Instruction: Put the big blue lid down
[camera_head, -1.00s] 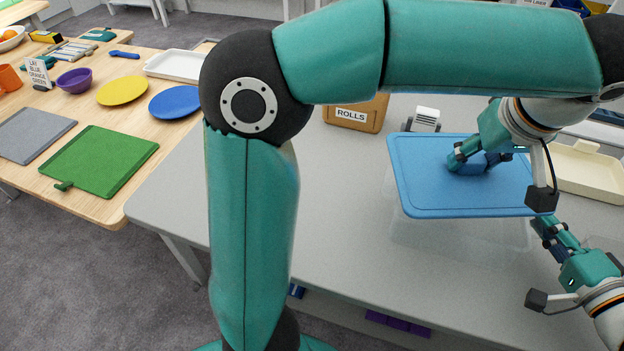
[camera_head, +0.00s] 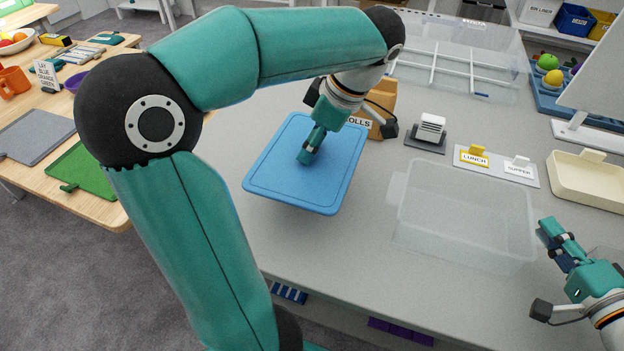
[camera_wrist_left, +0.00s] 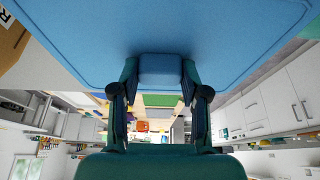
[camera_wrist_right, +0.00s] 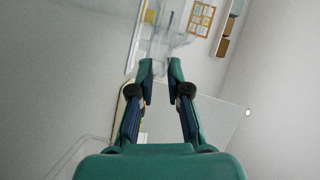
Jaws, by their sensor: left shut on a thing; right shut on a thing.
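The big blue lid (camera_head: 290,180) is in my left gripper (camera_head: 312,150), over the left part of the grey table. The gripper is shut on the block handle in its middle, which also shows between the fingers in the left wrist view (camera_wrist_left: 160,72). I cannot tell how far the lid is above the table. The clear box (camera_head: 460,215) stands uncovered on the table, right of the lid. My right gripper (camera_head: 547,230) is at the box's right end, shut on its edge; the clear plastic is faint at the fingertips in the right wrist view (camera_wrist_right: 160,45).
The rolls box (camera_head: 376,105) stands just behind the lid. A card holder (camera_head: 428,130), a lunch and supper label plate (camera_head: 497,166) and a cream tray (camera_head: 590,180) are behind the clear box. Bare grey table (camera_head: 345,250) lies between lid and clear box.

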